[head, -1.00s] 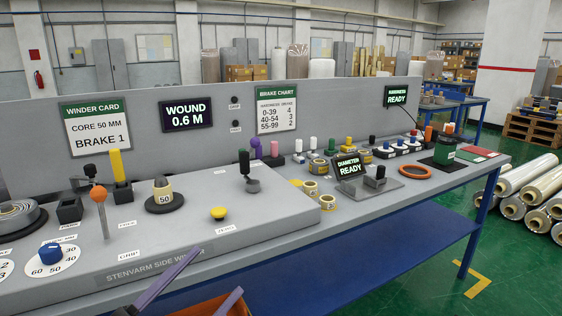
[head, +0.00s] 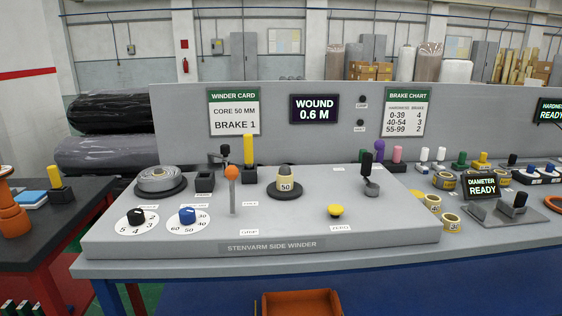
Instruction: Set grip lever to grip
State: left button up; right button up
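The lever with an orange ball knob (head: 232,172) and a grey stem stands about upright on the left half of the grey side winder (head: 290,228). A label reading GRIP (head: 249,233) is on the deck in front of it and to its right. Another small label (head: 250,204), too small to read surely, is beside the stem. I cannot tell exactly which label the lever is set to. Neither of my grippers shows in the head view.
A blue knob (head: 187,215) and a black knob (head: 136,216) on dials are left of the lever. A yellow-handled part (head: 248,150) stands behind it. A core marked 50 (head: 285,183) and a yellow button (head: 335,210) are to the right. An orange bin (head: 300,303) is below the front edge.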

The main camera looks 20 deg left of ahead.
aim_at(231, 173)
jog(key=u, duration=0.55)
jog(key=k, duration=0.65)
jog(key=u, duration=1.05)
jog(key=i, duration=1)
jog(key=z, duration=0.45)
jog(key=i, duration=0.9)
jog(key=z, duration=1.1)
jog(key=k, duration=0.75)
jog(key=u, duration=0.3)
